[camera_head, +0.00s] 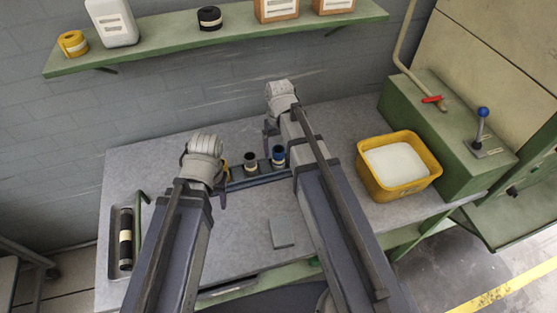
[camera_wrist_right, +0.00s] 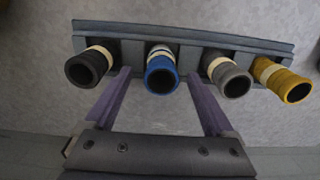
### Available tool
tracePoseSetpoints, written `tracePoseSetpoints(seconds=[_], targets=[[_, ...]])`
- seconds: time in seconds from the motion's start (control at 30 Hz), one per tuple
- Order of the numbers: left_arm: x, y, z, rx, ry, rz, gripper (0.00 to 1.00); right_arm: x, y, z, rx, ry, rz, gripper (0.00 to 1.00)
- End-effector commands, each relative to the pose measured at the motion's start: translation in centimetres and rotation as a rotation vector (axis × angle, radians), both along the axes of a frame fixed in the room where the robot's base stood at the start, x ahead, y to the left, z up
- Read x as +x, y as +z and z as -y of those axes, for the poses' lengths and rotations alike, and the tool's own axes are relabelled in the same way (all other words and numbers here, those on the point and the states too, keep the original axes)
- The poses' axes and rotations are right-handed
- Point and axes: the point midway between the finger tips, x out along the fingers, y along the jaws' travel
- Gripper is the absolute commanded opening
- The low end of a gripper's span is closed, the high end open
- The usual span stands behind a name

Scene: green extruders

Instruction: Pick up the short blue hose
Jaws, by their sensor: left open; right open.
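The short blue hose (camera_head: 278,156) stands upright in a dark rack (camera_head: 246,182) on the table. In the right wrist view the blue hose (camera_wrist_right: 161,76) has a white band and an open top. My right gripper (camera_wrist_right: 160,88) is open, with one finger on each side of the blue hose and not closed on it. In the head view the right gripper (camera_head: 270,130) is partly hidden by its own arm. My left gripper (camera_head: 219,186) is by the rack's left end, its fingers mostly hidden.
The rack also holds a black hose (camera_wrist_right: 87,67), a grey hose (camera_wrist_right: 229,76) and a yellow hose (camera_wrist_right: 285,80). A yellow bin (camera_head: 422,178) stands at right. A tray with a black hose (camera_head: 126,238) is at left. A grey plate (camera_head: 282,232) lies in front.

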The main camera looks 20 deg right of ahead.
Motion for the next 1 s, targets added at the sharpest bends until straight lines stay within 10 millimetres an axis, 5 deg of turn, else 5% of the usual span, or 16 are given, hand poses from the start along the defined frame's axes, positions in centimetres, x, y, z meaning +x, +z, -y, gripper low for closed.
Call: tracePoseSetpoints(seconds=[0.5, 0.83, 1.0], targets=[[0.0, -4.8, 0.0, 0.000, 0.000, 0.000, 0.50, 0.1, -4.8, -0.2, 0.000, 0.000, 0.000, 0.89], [0.0, -5.1, 0.0, 0.000, 0.000, 0.000, 0.50, 0.1, -5.1, -0.2, 0.000, 0.000, 0.000, 0.89], [0.0, -5.1, 0.0, 0.000, 0.000, 0.000, 0.50, 0.1, -5.1, -0.2, 0.000, 0.000, 0.000, 0.71]])
